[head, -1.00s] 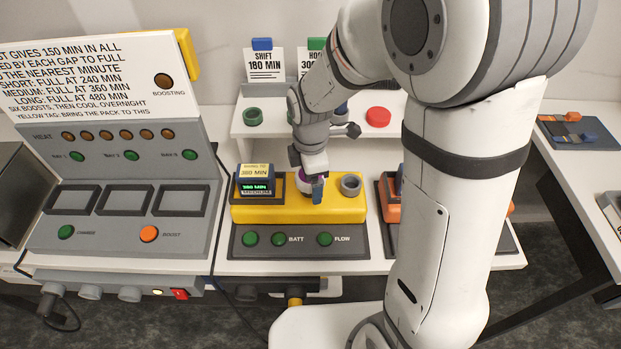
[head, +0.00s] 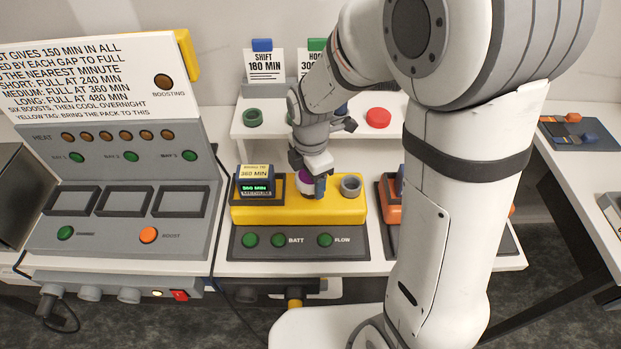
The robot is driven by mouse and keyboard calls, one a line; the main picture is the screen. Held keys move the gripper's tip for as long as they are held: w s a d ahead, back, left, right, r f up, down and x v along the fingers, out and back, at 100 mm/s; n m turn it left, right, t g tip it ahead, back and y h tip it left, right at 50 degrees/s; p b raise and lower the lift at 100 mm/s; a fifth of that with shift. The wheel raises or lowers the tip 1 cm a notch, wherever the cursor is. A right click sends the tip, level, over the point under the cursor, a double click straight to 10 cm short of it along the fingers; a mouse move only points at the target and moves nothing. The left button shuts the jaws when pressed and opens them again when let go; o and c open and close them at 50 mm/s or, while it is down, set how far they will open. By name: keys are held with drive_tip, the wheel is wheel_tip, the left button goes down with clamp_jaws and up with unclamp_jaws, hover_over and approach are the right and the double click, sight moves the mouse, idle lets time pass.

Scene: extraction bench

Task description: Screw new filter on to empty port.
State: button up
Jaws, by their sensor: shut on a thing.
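My gripper (head: 312,184) is shut on a filter (head: 304,179) with a purple and white body, over the middle of the yellow unit (head: 270,213). The fingers and wrist hide most of the filter, and I cannot tell whether it is seated or how far its thread is engaged. To its right on the same unit is a round grey port (head: 351,185) with a dark open centre. To its left a battery pack (head: 255,181) with a lit green display sits in the unit.
A charger console (head: 125,190) with several buttons stands at the left. The shelf behind holds a green ring (head: 253,117) and a red cap (head: 378,117). An orange unit (head: 391,212) stands to the right, partly hidden by my arm.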

drive_tip(key=shift+c, duration=0.8)
drive_tip(key=m, duration=1)
drive_tip(key=shift+b, duration=0.4)
drive_tip(key=m, duration=0.4)
drive_tip(key=shift+f, duration=0.1)
drive_tip(key=m, duration=0.6)
drive_tip(key=shift+b, duration=0.3)
drive_tip(key=m, duration=0.7)
drive_tip(key=shift+m, duration=0.3)
